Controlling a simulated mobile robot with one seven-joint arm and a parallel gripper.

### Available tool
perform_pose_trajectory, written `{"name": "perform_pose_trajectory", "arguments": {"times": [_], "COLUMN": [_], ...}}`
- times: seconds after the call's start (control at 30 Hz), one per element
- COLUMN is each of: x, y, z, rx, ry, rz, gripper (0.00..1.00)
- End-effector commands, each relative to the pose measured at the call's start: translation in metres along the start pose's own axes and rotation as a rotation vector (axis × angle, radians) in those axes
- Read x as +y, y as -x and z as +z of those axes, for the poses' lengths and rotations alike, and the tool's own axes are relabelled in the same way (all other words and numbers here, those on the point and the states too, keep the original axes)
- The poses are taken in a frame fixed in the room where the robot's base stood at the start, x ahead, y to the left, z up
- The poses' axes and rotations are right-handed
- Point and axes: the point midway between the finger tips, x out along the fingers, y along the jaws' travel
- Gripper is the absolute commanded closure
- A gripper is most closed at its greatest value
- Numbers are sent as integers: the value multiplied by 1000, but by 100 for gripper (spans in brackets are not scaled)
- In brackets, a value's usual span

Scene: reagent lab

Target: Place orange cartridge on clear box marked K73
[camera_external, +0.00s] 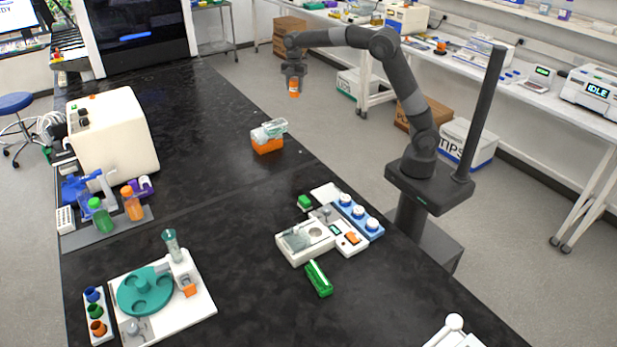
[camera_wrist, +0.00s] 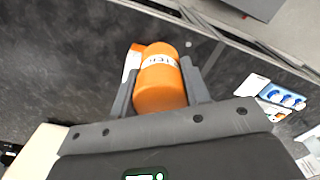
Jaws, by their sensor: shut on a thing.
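The orange cartridge (camera_external: 294,88) is a small cylinder with a white label band. My gripper (camera_external: 294,77) is shut on it and holds it in the air, near the bench's far right edge in the picture. In the wrist view the cartridge (camera_wrist: 160,90) sits between the two fingers. A clear-topped box with an orange base (camera_external: 267,145) stands on the black bench, lower in the external picture than my gripper and apart from it. In the wrist view an orange-and-white part (camera_wrist: 132,62) shows partly behind the cartridge. I cannot read K73 on any box.
A white device (camera_external: 320,238) with a blue rack (camera_external: 358,216) and a green block (camera_external: 319,279) stand nearer on the bench. A teal carousel (camera_external: 145,290) and a large cream machine (camera_external: 113,130) stand left. Black bench around the clear-topped box is mostly free.

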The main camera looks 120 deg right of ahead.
Motion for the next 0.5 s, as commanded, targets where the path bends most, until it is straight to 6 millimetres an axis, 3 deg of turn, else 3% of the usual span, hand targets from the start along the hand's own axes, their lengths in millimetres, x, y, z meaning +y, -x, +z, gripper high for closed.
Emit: {"name": "perform_pose_trajectory", "arguments": {"times": [0.1,0.3,0.5], "x": [10,25,32], "y": [-19,-44,-54], "z": [-29,-68,-85], "rx": [-1,-1,-1], "ry": [6,5,2], "rz": [-3,-2,0], "gripper": [82,82,82]}}
